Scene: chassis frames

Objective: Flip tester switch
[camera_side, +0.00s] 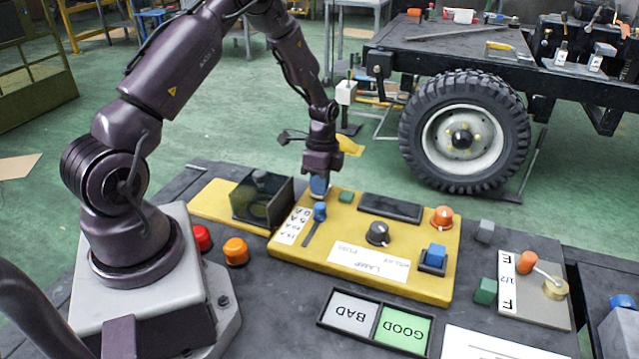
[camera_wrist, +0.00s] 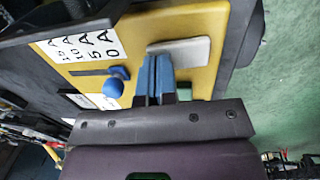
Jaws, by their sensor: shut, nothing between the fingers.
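The yellow tester panel (camera_side: 300,262) lies on the dark bench, with a label reading "LAMP" and a second, unclear word. A blue-knobbed lever (camera_side: 320,212) stands in a slot beside an amp scale at its left. A blue rocker-like block (camera_side: 433,257) in a dark housing sits at its right front. I cannot tell which of these is the switch. My gripper (camera_side: 319,189) points down, just behind the blue-knobbed lever, near the panel's far edge. In the wrist view its blue fingers (camera_wrist: 158,76) are together and empty, beside the blue knob (camera_wrist: 113,88) and apart from it.
The panel also carries a black knob (camera_side: 378,233), an orange button (camera_side: 442,216) and a dark flat rectangle (camera_side: 390,208). A dark see-through box (camera_side: 262,199) stands close left of the gripper. BAD and GOOD pads (camera_side: 375,322) lie in front. Red and orange buttons (camera_side: 236,251) sit by my base.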

